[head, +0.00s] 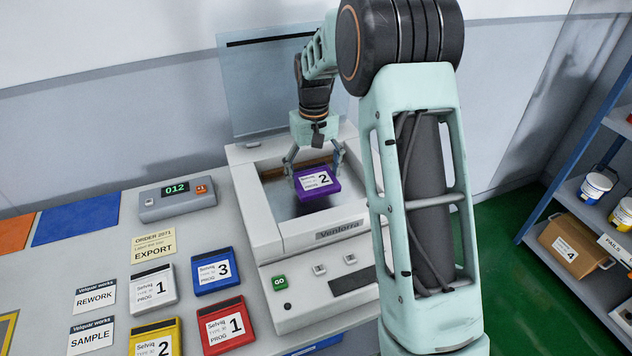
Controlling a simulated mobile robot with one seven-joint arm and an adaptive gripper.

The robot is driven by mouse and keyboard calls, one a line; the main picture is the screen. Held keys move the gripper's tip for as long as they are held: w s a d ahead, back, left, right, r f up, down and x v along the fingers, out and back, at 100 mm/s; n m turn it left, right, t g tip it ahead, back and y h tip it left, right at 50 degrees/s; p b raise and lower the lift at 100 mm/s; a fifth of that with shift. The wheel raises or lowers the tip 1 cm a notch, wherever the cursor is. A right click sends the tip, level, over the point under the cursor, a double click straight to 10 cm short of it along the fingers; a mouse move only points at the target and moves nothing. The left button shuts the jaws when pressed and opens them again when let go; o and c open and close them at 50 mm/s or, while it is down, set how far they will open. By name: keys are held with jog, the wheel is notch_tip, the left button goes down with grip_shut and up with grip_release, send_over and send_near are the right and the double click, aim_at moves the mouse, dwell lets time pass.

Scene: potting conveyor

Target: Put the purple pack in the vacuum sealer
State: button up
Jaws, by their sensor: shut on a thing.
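The purple pack (318,184), with a white label marked 2, is over the open chamber of the vacuum sealer (282,240). My gripper (315,166) points down and is shut on the pack, with one finger on each side of it. The pack looks roughly level. I cannot tell whether it touches the chamber floor or hangs just above it. The sealer's clear lid (268,85) stands raised behind the chamber. A green GO button (279,282) is on the sealer's front. My arm hides the sealer's right side.
A grey pack (153,286), a blue pack (213,271), a red pack (226,325) and a yellow pack (155,341) lie left of the sealer. A grey display box (177,200) reading 012 stands behind them. Shelves (580,200) with buckets and a box are at right.

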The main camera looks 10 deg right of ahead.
aim_at(316, 176)
jog(key=shift+w+d+f, duration=0.15)
jog(key=shift+f, duration=0.1)
jog(key=shift+w+d+f, duration=0.1)
jog(key=shift+f, duration=1.55)
jog(key=shift+f, duration=0.2)
jog(key=o, duration=1.3)
jog(key=shift+r, duration=0.1)
notch_tip(316, 176, up, 11)
jog(key=shift+r, duration=0.6)
